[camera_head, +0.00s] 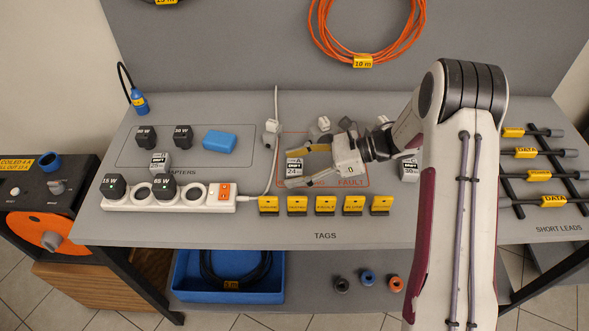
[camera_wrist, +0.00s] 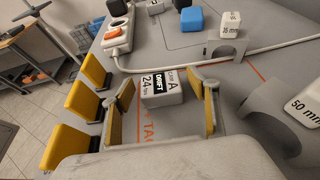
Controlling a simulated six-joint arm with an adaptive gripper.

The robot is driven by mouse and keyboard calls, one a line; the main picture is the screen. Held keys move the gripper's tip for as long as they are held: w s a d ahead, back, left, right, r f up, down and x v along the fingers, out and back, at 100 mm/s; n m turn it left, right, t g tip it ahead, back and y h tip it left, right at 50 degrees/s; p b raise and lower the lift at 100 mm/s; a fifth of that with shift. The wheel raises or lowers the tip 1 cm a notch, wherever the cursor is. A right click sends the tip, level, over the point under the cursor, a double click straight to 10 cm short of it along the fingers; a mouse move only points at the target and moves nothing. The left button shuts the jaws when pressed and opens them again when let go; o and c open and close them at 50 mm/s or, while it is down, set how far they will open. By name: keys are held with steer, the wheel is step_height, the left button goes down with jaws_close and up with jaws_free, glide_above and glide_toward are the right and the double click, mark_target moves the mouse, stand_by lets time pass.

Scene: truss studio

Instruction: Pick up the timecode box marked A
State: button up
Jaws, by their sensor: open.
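The timecode box marked A (camera_wrist: 161,91) is a small pale block with a black and white label reading CAM A, DRIFT and 24. It also shows in the head view (camera_head: 293,167), on the bench at the left end of the orange-outlined area. My gripper (camera_head: 301,165) is open, reaching left across the bench. In the wrist view, its yellow-lined fingers (camera_wrist: 166,110) stand on either side of the box, with a gap visible on each side. The box's underside is hidden.
A white power strip (camera_head: 172,198) with black adapters lies left. Several yellow tags (camera_head: 325,204) stand along the front edge. A white cable (camera_head: 273,155) runs behind the box. A blue block (camera_head: 219,141) sits behind left. A 50 mm piece (camera_wrist: 302,107) stands right in the wrist view.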

mark_target(296, 166)
stand_by(0.3)
steer(key=c, duration=1.2)
steer(key=shift+c, duration=0.2)
steer(key=shift+r, duration=0.1)
steer(key=shift+r, duration=4.95)
